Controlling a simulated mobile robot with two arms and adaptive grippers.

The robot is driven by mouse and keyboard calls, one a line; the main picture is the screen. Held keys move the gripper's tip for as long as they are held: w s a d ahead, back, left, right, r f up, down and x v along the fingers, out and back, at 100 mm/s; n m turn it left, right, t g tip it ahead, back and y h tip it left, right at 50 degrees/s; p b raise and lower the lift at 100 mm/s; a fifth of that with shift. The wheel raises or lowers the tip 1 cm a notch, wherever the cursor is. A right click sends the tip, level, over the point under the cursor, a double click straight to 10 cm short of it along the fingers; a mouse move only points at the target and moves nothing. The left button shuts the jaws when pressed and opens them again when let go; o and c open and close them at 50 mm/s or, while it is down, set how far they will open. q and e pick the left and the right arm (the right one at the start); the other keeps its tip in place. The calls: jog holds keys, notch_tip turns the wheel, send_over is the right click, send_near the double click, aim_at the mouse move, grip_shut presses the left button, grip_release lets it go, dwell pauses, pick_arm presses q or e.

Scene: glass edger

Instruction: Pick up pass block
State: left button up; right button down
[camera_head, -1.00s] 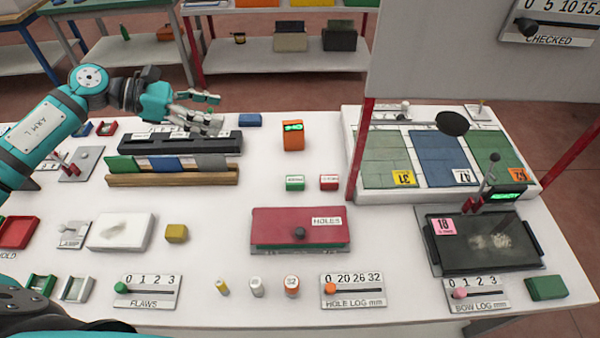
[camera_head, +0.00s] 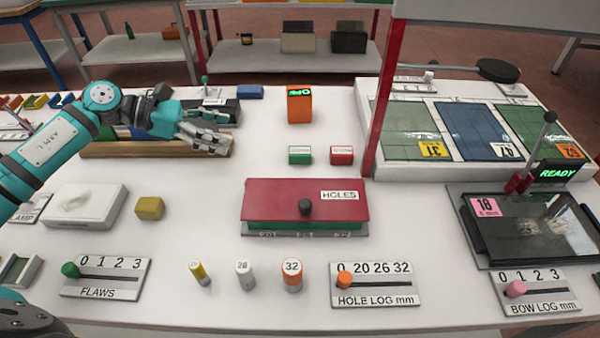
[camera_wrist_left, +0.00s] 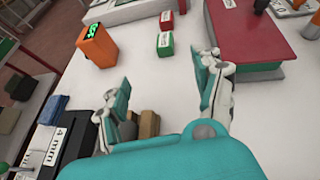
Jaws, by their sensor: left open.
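A small green block (camera_head: 300,155) with a white label on top stands on the white table beside a similar red block (camera_head: 341,155). The label text is too small to read surely; the green one seems to be the pass block. In the left wrist view, the green block (camera_wrist_left: 165,45) and red block (camera_wrist_left: 167,20) lie beyond my fingertips. My left gripper (camera_head: 210,142) is open and empty, to the left of the green block and apart from it. Its spread fingers (camera_wrist_left: 167,85) also show in the wrist view. My right gripper is not in view.
An orange device (camera_head: 299,104) with a green display stands behind the blocks. A red-lidded HOLES box (camera_head: 290,200) is in front of them. A wooden rack (camera_head: 160,150) lies under my left gripper. A red post (camera_head: 380,100) rises at right. Table around the blocks is clear.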

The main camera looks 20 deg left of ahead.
pick_arm(q)
jog(key=p, duration=0.3)
send_near(298, 150)
jog(key=x, duration=0.3)
jog(key=shift+w+a+f, duration=0.1)
jog(key=shift+w, duration=0.25)
jog(key=shift+w+d+f, duration=0.2)
jog(key=shift+d+f, duration=0.15)
jog(key=shift+d, duration=0.05)
jog(key=shift+d+p, duration=0.35)
jog(key=shift+p, duration=0.05)
jog(key=x, duration=0.1)
jog(key=p+x, duration=0.1)
jog(key=x, duration=0.1)
jog(key=shift+s+d, duration=0.1)
jog(key=shift+d, duration=0.35)
jog(key=shift+w+d+f, duration=0.25)
jog(key=shift+d, duration=0.1)
jog(key=c, duration=1.4)
